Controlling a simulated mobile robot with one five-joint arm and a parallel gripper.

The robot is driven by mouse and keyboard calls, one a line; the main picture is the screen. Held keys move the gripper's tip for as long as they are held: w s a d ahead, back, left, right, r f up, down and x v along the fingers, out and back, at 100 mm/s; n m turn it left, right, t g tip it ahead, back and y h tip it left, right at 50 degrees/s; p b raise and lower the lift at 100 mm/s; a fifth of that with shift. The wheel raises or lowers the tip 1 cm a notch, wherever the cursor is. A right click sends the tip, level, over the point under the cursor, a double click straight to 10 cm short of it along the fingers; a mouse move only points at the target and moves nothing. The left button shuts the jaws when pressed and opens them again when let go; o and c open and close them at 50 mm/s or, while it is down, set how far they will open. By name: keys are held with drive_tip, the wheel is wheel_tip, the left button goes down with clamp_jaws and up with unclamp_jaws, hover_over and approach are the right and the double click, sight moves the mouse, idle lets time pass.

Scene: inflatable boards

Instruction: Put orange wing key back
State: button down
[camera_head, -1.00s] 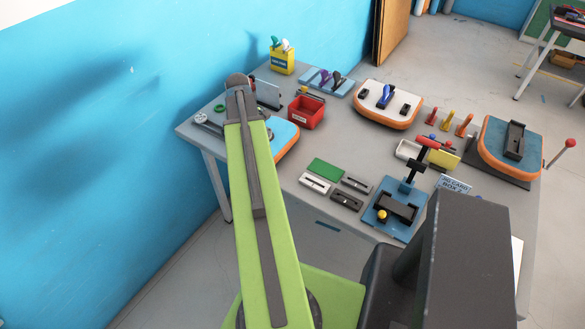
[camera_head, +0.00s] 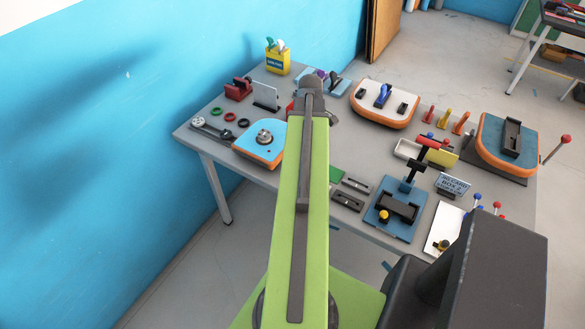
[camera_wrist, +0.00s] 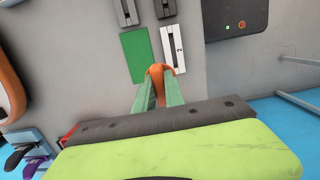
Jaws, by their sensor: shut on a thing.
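My gripper (camera_wrist: 160,82) has two green fingers shut on the orange wing key (camera_wrist: 160,70) in the wrist view. The grip is above the table, near the green pad and a white block. In the head view my arm hides both gripper and key. A blue key rack (camera_head: 341,87) holds a purple key (camera_head: 320,73) and a black one (camera_head: 334,78) at the back of the table, partly behind my arm. The rack's dark and purple keys also show at the lower left of the wrist view (camera_wrist: 35,160).
A blue board with orange rim (camera_head: 262,148) lies left of my arm, and a white one with orange rim (camera_head: 383,112) right of it. The green pad (camera_wrist: 136,56) and white slider block (camera_wrist: 172,46) lie close to my gripper. A yellow bin (camera_head: 277,64) stands at the back left.

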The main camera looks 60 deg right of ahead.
drive_tip(key=w+f+b, duration=0.4)
drive_tip(key=w, duration=0.1)
drive_tip(key=w+a+f+b, duration=0.1)
drive_tip(key=w+f+b, duration=0.1)
drive_tip(key=b, duration=0.1)
drive_tip(key=shift+w+f, duration=0.25)
drive_tip(key=shift+w, duration=0.1)
drive_tip(key=shift+w+a, duration=0.15)
drive_tip(key=shift+w, duration=0.25)
wheel_tip(320, 180, down, 4)
drive_tip(key=b, duration=0.4)
drive_tip(key=shift+f, duration=0.25)
drive_tip(key=c, duration=1.4)
unclamp_jaws()
drive_tip(key=shift+r, duration=0.1)
wheel_tip(320, 180, up, 12)
drive_tip(key=w+p, duration=0.1)
drive_tip(key=p, duration=1.1)
drive_tip(key=shift+w, duration=0.2)
